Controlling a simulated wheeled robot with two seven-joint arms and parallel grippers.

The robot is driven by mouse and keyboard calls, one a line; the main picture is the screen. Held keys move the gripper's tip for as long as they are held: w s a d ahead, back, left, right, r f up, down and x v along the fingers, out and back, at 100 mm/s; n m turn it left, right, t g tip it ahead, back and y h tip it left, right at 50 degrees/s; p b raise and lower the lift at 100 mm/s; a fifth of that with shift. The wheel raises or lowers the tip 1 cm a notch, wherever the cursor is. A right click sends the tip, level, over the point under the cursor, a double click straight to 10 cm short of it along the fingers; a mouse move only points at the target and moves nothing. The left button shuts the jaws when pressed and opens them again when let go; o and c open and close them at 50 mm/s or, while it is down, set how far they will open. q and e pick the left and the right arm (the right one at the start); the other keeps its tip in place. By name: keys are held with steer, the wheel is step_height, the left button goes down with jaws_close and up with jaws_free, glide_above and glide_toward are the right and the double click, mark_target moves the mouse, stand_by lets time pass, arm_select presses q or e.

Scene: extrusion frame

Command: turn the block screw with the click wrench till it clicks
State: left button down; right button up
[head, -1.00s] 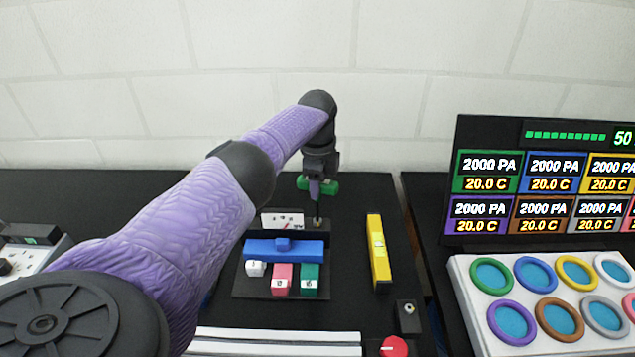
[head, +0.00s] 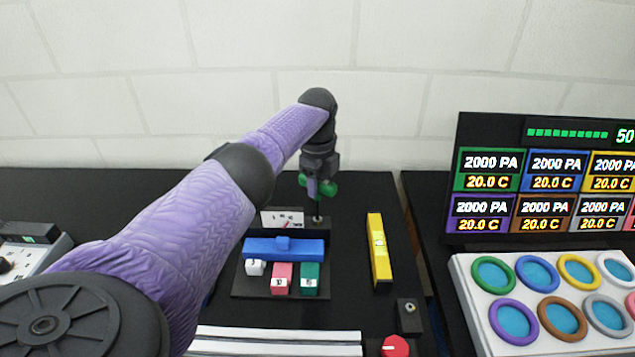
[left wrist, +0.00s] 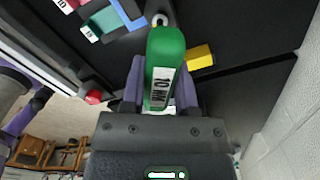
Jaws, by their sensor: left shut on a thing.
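My left gripper (head: 316,188) is shut on the green click wrench (head: 328,188) above the back right of the dark block base. In the left wrist view the gripper (left wrist: 161,84) has its purple fingers on both sides of the wrench's green handle (left wrist: 165,50), whose label seems to read 10 NM. Whether the tip is fully seated in the screw is too small to tell. My right gripper is in neither view.
A blue bar (head: 260,249) lies across the base, with white, pink (head: 281,279) and green (head: 309,279) blocks before it. A yellow bar (head: 379,250) lies to the right. A red knob (head: 396,346) is near the front. A display panel (head: 540,180) stands at right.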

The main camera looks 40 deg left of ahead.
arm_select(q)
steer(key=shift+m, duration=0.7)
steer(key=shift+f+m, duration=0.1)
steer(key=shift+m, duration=0.3)
steer(key=shift+m+b, duration=0.4)
steer(key=shift+m, duration=3.9)
